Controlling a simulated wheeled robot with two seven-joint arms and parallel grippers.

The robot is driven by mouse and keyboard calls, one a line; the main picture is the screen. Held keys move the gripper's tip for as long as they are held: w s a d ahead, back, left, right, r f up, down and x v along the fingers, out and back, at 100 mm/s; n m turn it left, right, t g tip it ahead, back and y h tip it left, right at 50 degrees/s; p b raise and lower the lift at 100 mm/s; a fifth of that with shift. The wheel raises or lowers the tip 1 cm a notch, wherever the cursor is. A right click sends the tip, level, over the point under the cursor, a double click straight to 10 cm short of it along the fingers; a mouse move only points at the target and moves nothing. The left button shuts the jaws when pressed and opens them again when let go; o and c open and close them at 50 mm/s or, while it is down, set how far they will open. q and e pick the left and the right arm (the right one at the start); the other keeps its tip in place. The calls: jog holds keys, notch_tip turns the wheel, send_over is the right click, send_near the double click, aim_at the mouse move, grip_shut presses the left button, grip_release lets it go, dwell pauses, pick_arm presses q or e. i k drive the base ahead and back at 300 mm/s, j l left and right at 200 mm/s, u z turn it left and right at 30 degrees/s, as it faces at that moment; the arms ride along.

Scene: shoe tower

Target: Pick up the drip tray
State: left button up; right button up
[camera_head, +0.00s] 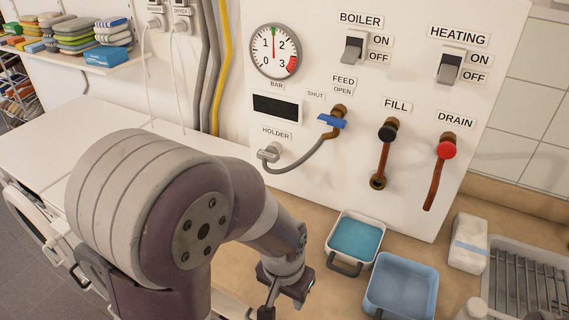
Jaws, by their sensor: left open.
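A small white-rimmed tray (329,255) with a teal inside and a dark handle at its front stands on the counter under the panel. A larger light-blue tub (374,292) stands to its right and nearer to me. I cannot tell for certain which of them is the drip tray. My left gripper (268,307) is at the bottom edge, left of and nearer than the white-rimmed tray. Its jaws are open, with the fingers partly cut off by the frame. It does not appear to touch either container. My right gripper is not in view.
The upright boiler panel (330,205) carries a gauge, switches, a hose on a holder and brown pipes with valves. A white block-shaped pack (468,243) and a metal rack (525,285) stand at the right. My left arm hides part of the counter.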

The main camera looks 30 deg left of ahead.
aim_at(354, 239)
jog(key=k+l+z, duration=0.2)
jog(key=z, duration=0.3)
jog(key=k+l+z, duration=0.1)
jog(key=l+z, duration=0.25)
jog(key=z, duration=0.15)
jog(key=j+u, duration=0.1)
jog(key=u, duration=1.45)
jog(key=j+z, duration=0.4)
jog(key=i+j+z, duration=0.1)
jog(key=j+z, duration=0.65)
jog(key=l+z, duration=0.1)
jog(key=z, duration=0.35)
